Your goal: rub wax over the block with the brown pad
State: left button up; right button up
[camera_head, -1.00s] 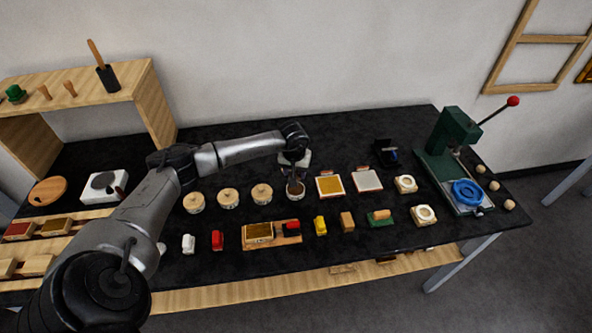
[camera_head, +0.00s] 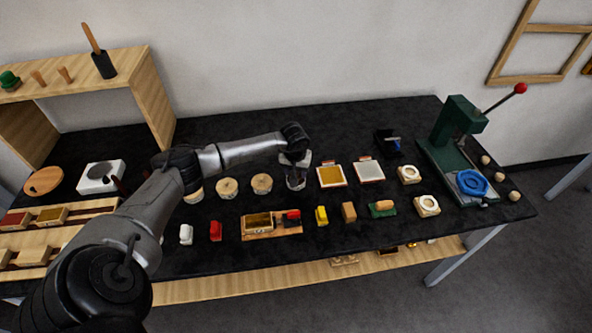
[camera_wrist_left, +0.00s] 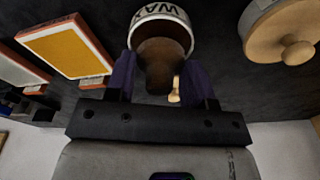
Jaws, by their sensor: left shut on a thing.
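My left gripper (camera_wrist_left: 160,88) is shut on a dark brown pad (camera_wrist_left: 158,68). The pad is at the mouth of a round white tin marked WAX (camera_wrist_left: 160,14); I cannot tell whether it touches the contents. In the head view this gripper (camera_head: 296,172) is at the back of the row of round tins, over the wax tin. My right gripper is not in view.
Lidded round tins (camera_head: 228,188) stand left of the gripper. Framed yellow (camera_head: 330,176) and white (camera_head: 369,171) panels lie to its right. A red item (camera_head: 292,218) is beside the block. A green press (camera_head: 458,135) stands at the right end.

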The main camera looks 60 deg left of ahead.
pick_arm(q)
jog(key=shift+f, duration=0.2)
dwell(0.6)
jog(key=shift+f+b, duration=0.3)
jog(key=shift+b, duration=0.15)
jog(key=shift+f, duration=0.1)
dwell(1.2)
dwell(0.5)
jog(key=shift+r+p, duration=1.55)
jog(key=shift+r, duration=2)
jog(key=shift+d, duration=0.1)
